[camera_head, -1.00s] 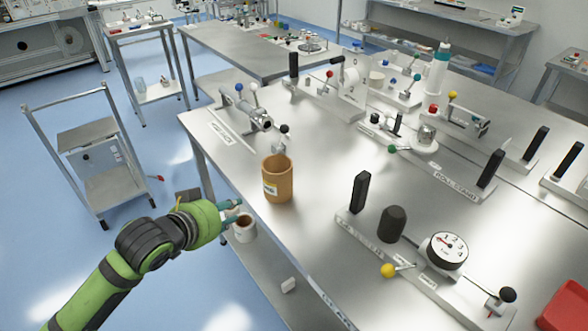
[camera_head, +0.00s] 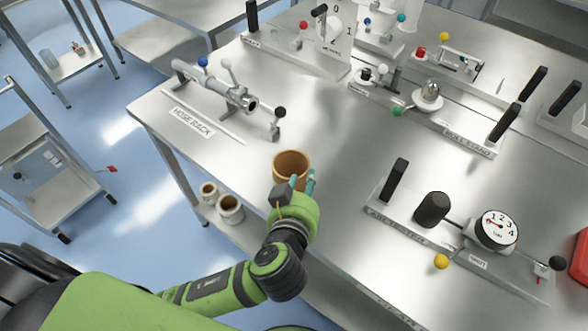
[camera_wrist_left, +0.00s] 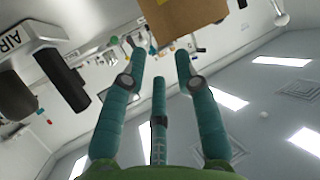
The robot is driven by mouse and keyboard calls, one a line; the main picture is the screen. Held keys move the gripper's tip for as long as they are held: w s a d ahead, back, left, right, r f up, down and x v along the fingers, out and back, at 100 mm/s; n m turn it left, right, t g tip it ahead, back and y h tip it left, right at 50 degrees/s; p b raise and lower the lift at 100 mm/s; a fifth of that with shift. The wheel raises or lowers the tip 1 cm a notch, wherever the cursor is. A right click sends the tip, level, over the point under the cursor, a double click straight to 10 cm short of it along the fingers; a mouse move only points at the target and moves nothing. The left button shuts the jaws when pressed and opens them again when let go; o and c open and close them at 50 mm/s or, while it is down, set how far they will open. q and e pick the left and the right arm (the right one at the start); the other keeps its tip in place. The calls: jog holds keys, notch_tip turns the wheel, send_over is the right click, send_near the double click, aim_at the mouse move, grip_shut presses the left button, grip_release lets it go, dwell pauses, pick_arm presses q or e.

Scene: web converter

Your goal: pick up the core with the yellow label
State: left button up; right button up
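The brown core (camera_head: 291,163) stands upright on the metal table, its hollow top showing. My left gripper (camera_head: 303,181) is at its near side, with teal fingertips overlapping the core's lower front in the head view. In the left wrist view the gripper (camera_wrist_left: 160,62) has its three fingers spread and nothing between them. The core (camera_wrist_left: 185,18) is beyond the fingertips at the top of that view, with a small yellow patch at its edge. The rest of its label is hidden. Whether a fingertip touches the core I cannot tell. My right gripper is out of view.
Two small pale cores (camera_head: 230,207) stand on the lower shelf. A hose rack fixture (camera_head: 215,88) is behind the core. A fixture with a black knob (camera_head: 432,208) and a dial (camera_head: 497,229) is to the right. Bare tabletop lies between them.

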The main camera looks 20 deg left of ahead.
pick_arm(q)
jog(key=p+x, duration=0.1)
jog(key=x, duration=0.5)
jog(key=shift+p, duration=0.3)
grip_shut()
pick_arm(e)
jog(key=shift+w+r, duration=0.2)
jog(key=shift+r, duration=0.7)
pick_arm(q)
jog(key=shift+r, duration=0.1)
